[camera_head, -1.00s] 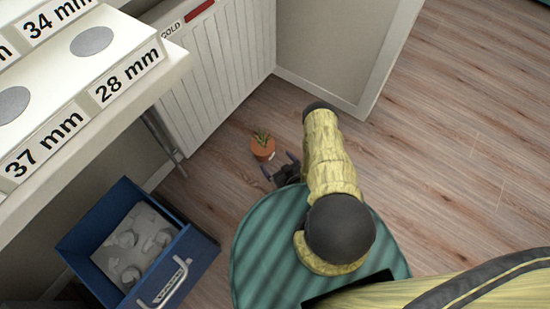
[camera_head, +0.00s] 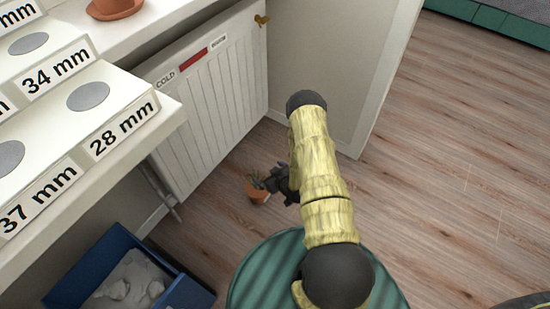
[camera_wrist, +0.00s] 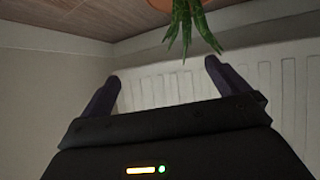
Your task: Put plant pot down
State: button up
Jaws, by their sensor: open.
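The plant pot (camera_head: 257,194) is small and terracotta with a pale mark on its side and green spiky leaves. It stands on the wood floor in front of the radiator. My gripper (camera_head: 273,181) is close beside it on the right and partly overlaps its leaves in the head view. In the wrist view the green leaves (camera_wrist: 188,27) show at the top, beyond the fingertips of my gripper (camera_wrist: 162,72), with only an edge of the pot (camera_wrist: 163,4) visible. The fingers are apart with nothing between them.
A white radiator (camera_head: 205,110) stands behind the pot. A shelf with size labels (camera_head: 125,128) overhangs at the left, above an open blue drawer (camera_head: 120,245). Another terracotta pot (camera_head: 115,8) sits on the ledge at the top. The floor (camera_head: 450,180) at right is clear.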

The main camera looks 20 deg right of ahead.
notch_tip(320, 180, up, 21)
jog(key=m+g+h, duration=0.1)
jog(key=g+h, duration=0.1)
jog(key=g, duration=0.2)
jog(key=s+a+r+m+g, duration=0.1)
jog(key=s+a+r+g, duration=0.1)
jog(key=s+r, duration=0.6)
jog(key=s+a+r+m+g, duration=0.1)
jog(key=s+a+r+g, duration=0.1)
jog(key=s+r, duration=0.7)
jog(key=shift+s+a+m+h, duration=0.4)
jog(key=shift+s+a, duration=0.05)
jog(key=shift+s, duration=0.75)
